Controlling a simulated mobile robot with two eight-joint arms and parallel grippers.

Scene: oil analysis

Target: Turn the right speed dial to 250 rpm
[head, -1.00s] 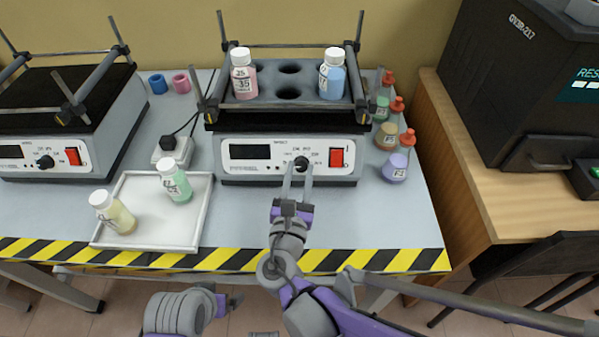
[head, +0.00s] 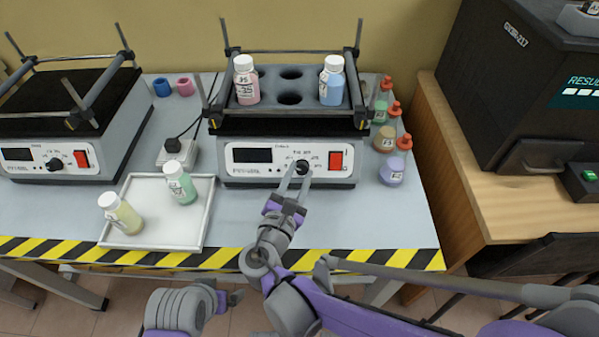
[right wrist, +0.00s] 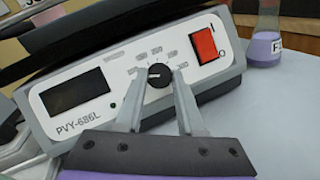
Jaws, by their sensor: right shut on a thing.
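The right shaker (head: 262,177) has a white front panel with a black dial (head: 303,167), a dark, blank display (head: 252,155) and a red switch (head: 335,160). My right gripper (head: 300,175) is shut on the dial, reaching from the front. In the right wrist view, its two fingers (right wrist: 158,90) stand on either side of the dial (right wrist: 159,75), whose pale mark lies roughly level. Numbers are printed around the dial, some partly hidden by the fingers. My left gripper (head: 232,298) is low in the head view, away from the table; its jaws are unclear.
A rack on the right shaker holds a pink bottle (head: 246,84) and a blue bottle (head: 331,84). A white tray (head: 150,205) with two bottles lies front left. Several red-capped flasks (head: 392,168) stand right of the shaker. Another shaker (head: 50,160) stands at left.

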